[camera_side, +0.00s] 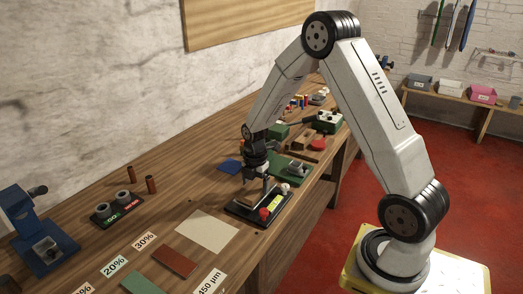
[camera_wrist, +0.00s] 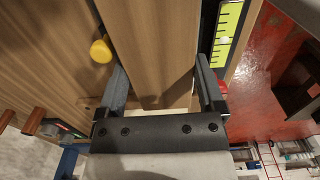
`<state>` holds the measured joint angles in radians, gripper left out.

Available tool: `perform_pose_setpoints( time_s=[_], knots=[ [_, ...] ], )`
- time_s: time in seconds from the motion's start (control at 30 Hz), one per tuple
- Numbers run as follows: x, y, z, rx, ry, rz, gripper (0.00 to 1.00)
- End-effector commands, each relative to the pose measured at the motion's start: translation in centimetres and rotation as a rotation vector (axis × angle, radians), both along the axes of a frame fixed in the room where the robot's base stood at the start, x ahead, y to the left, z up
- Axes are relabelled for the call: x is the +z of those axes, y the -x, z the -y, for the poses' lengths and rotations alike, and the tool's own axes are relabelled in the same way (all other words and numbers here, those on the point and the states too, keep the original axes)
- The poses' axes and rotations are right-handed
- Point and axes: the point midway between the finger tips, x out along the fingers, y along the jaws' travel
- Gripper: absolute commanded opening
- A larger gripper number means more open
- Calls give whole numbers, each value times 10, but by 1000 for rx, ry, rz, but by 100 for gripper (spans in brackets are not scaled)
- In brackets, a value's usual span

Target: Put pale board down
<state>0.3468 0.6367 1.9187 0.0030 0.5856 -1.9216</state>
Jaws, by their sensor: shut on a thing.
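My gripper (camera_side: 256,181) is low over the bench, at a black fixture (camera_side: 240,208) with a yellow-green scale strip and a red knob. In the wrist view, my gripper (camera_wrist: 161,65) has its two dark fingers on either side of a wood-coloured board (camera_wrist: 153,35) and is shut on it. The board runs away from the fingers towards the top of the view. In the side view the held board is too small to make out clearly, and whether it touches the fixture cannot be told. A flat pale square (camera_side: 207,231) lies on the bench in front of the fixture.
The scale strip (camera_wrist: 228,32) lies right of the fingers, and a yellow knob (camera_wrist: 100,50) lies left. Brown (camera_side: 174,260) and green (camera_side: 143,281) plates lie near the labels. A blue device (camera_side: 38,235) stands at the left. A green board (camera_side: 288,168) sits behind the fixture.

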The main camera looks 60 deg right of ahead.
Motion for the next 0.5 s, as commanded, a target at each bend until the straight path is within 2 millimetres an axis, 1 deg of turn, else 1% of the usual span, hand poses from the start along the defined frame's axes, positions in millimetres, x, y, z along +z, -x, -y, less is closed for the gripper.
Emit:
perform_pose_setpoints(
  time_s=[0.43, 0.47, 0.5],
  knots=[
    [-4, 0, 0, 0, 0, 0, 26],
    [-4, 0, 0, 0, 0, 0, 97],
    [-4, 0, 0, 0, 0, 0, 100]
  ],
)
